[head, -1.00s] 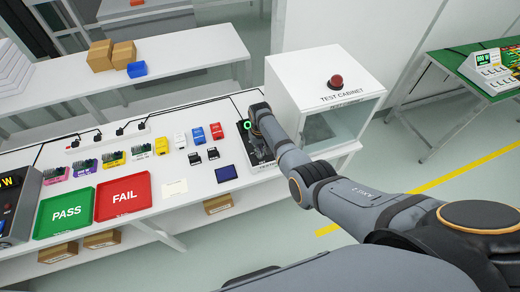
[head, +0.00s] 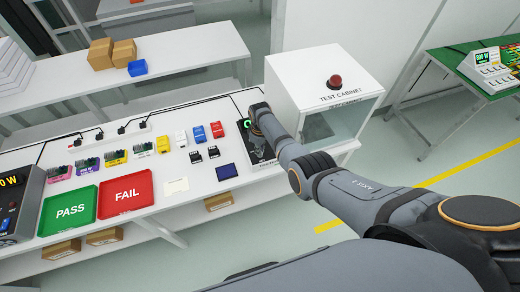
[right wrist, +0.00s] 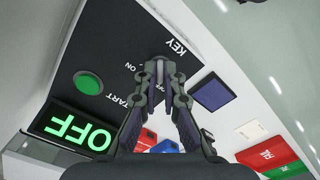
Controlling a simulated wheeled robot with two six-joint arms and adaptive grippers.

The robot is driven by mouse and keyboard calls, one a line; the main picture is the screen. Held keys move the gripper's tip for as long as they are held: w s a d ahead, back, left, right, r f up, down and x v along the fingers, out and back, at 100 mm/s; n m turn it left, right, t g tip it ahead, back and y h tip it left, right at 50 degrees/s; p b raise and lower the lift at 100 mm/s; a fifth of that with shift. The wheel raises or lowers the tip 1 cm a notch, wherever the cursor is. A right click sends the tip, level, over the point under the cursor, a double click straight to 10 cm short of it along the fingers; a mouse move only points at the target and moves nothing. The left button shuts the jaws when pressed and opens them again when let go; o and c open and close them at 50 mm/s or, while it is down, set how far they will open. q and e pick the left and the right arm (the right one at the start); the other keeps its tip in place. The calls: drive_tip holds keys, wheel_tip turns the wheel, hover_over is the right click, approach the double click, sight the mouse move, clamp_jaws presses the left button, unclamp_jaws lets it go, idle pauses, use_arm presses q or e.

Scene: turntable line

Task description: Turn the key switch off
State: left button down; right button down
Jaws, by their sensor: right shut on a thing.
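The black control panel (head: 257,143) lies on the white bench beside the test cabinet. In the right wrist view the panel (right wrist: 110,45) carries KEY, ON and START labels, a green button (right wrist: 88,82) and a display (right wrist: 72,128) reading OFF in green. My right gripper (right wrist: 160,72) is shut at the KEY label, on the key switch, which its fingers mostly hide. The key's exact angle cannot be told. In the head view my right arm reaches over the panel and hides much of it. My left gripper is not in view.
The white test cabinet (head: 322,90), with a red button on top, stands close right of the panel. A blue-screened pad (head: 227,172), small coloured parts, a green PASS tray (head: 67,231) and a red FAIL tray (head: 126,212) lie to the left.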

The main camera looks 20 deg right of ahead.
drive_tip(key=shift+w, duration=0.1)
idle(0.4)
drive_tip(key=c, duration=1.5)
unclamp_jaws()
wheel_tip(320, 180, up, 12)
drive_tip(key=shift+r, duration=0.1)
